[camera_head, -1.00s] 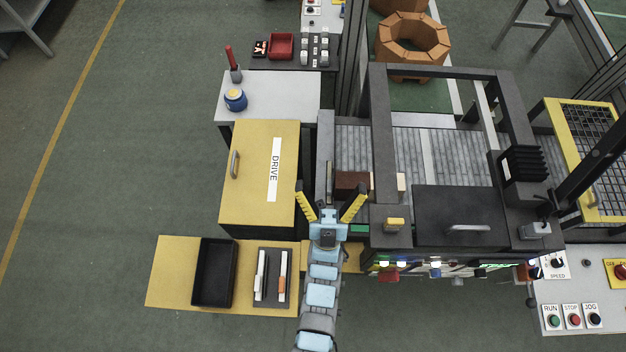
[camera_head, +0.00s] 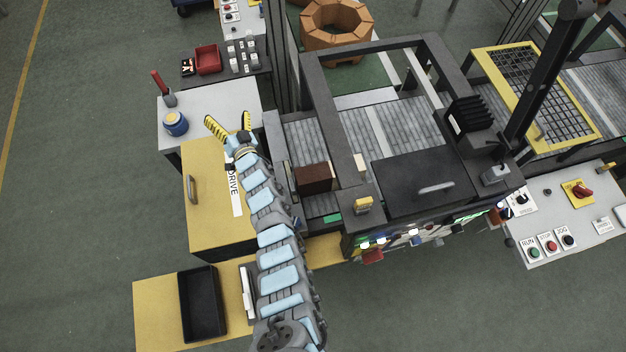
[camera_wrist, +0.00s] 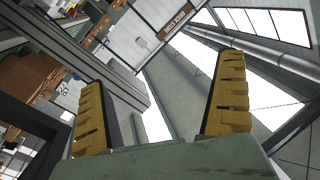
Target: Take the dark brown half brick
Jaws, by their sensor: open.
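The dark brown half brick (camera_head: 313,178) sits at the near left end of the grey roller conveyor (camera_head: 310,140), beside the frame's dark post. My gripper (camera_head: 228,126) is open and empty, above the far end of the yellow DRIVE cabinet, to the left of the brick and farther back. In the wrist view its two yellow fingers (camera_wrist: 160,105) are spread with nothing between them. That view looks toward walls and windows, and I cannot make out the half brick in it.
A dark machine frame (camera_head: 345,150) surrounds the conveyor. A lighter small block (camera_head: 360,163) lies right of the brick. A grey table (camera_head: 205,108) holds a blue pot (camera_head: 175,123). A black tray (camera_head: 202,303) lies at the front left. The yellow cabinet (camera_head: 205,205) stands under my arm.

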